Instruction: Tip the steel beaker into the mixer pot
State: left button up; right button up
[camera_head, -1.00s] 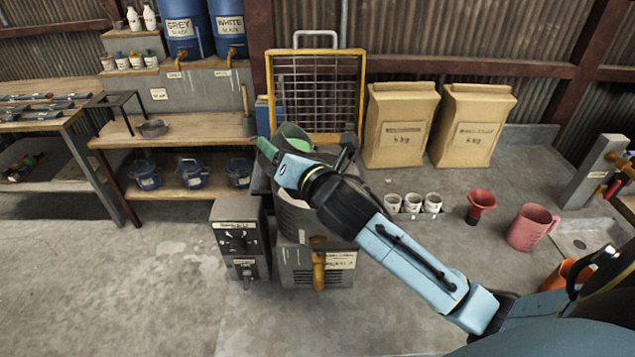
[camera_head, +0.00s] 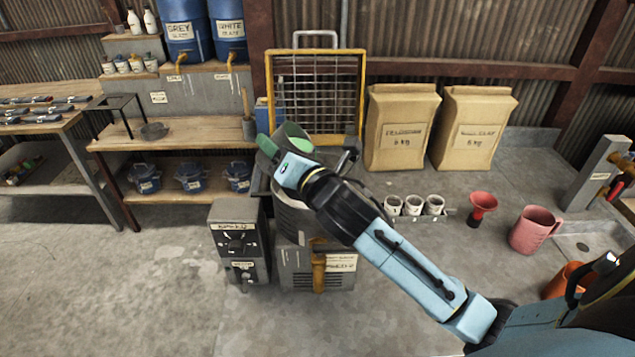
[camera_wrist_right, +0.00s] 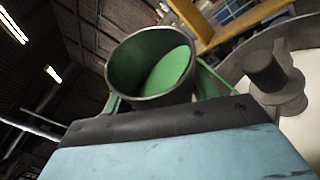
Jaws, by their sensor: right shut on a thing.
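The steel beaker (camera_head: 294,134) is grey with bright green inside. My right gripper (camera_head: 280,152), with green fingers, is shut on it. The beaker is above the back part of the mixer pot (camera_head: 291,219), a grey round vessel partly hidden by my right arm. In the right wrist view, the beaker (camera_wrist_right: 120,72) shows its open mouth, with a smooth green surface lying off-centre inside, so it looks tilted. There the pot (camera_wrist_right: 236,66) is at the right, with a dark hub and pale contents; no stream shows. My left gripper is not in view.
A control box (camera_head: 238,240) stands left of the mixer. A yellow-framed grid (camera_head: 315,51) rises behind the pot. Two paper sacks (camera_head: 402,125) stand right of it. Several small cups, a red funnel (camera_head: 482,205) and a pink jug (camera_head: 534,229) are on the right counter.

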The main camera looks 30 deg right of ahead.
jog(key=shift+m+t+b, duration=0.3)
jog(key=shift+m+b, duration=0.2)
jog(key=shift+b, duration=0.3)
dwell(0.4)
jog(key=shift+m+t+b, duration=0.3)
jog(key=shift+m+b, duration=0.2)
jog(key=shift+b, duration=0.3)
jog(key=shift+b, duration=0.4)
jog(key=shift+m+t+b, duration=0.4)
jog(key=shift+m+b, duration=0.3)
jog(key=shift+f, duration=0.1)
dwell(0.8)
jog(key=shift+d+m+t+h+b, duration=0.1)
jog(key=shift+m+t+h+b, duration=0.4)
jog(key=shift+b, duration=0.5)
